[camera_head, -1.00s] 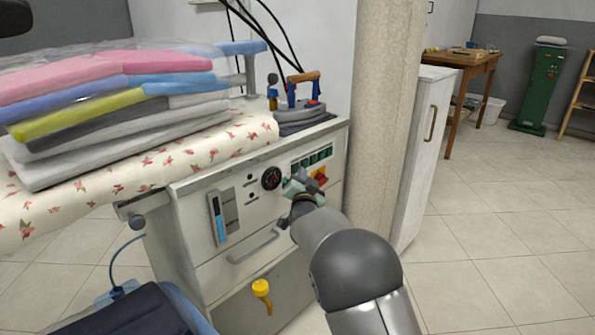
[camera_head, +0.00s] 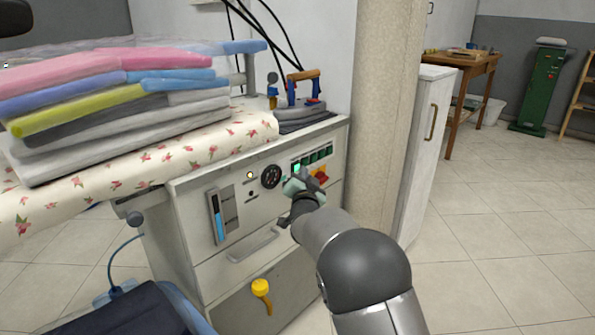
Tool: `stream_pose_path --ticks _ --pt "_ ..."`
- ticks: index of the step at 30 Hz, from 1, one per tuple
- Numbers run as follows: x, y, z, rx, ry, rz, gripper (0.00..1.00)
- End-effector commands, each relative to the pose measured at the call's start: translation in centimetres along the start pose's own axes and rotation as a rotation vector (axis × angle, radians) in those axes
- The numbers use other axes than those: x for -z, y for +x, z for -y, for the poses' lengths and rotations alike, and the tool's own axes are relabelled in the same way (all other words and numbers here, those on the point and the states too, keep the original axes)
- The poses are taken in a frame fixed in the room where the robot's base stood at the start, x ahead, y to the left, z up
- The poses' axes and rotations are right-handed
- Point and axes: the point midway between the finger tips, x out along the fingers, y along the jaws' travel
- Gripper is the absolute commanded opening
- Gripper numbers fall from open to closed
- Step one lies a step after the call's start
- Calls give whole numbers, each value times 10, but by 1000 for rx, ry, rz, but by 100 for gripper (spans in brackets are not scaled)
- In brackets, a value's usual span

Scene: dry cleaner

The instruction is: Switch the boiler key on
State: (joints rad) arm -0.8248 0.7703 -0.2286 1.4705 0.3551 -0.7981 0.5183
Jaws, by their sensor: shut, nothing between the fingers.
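The boiler unit (camera_head: 194,243) is a white cabinet under the ironing board, with a control panel on its front. A row of dark green rocker keys (camera_head: 318,157) sits at the panel's upper right. The leftmost key (camera_head: 297,168) glows bright green. A small lamp (camera_head: 250,175) left of the round gauge (camera_head: 271,176) is lit pale yellow. Labels are too small to read. My gripper (camera_head: 291,184) is shut and empty, at the panel just below the glowing key. Whether it touches the panel cannot be told.
A red and yellow switch (camera_head: 320,174) is right beside my gripper. A yellow-handled valve (camera_head: 261,289) and a drawer handle (camera_head: 254,245) are lower. An iron (camera_head: 302,100) stands on top. A column (camera_head: 382,120) rises at right; folded clothes (camera_head: 110,95) lie left.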

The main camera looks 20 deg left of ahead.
Motion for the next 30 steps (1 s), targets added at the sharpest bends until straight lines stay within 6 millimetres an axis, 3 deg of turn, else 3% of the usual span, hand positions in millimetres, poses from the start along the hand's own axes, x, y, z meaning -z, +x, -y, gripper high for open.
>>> stream_pose_path --ticks 11,30 --pt "2 -3 -3 0 0 -1 0" --pt "31 -42 -32 0 0 -2 0"
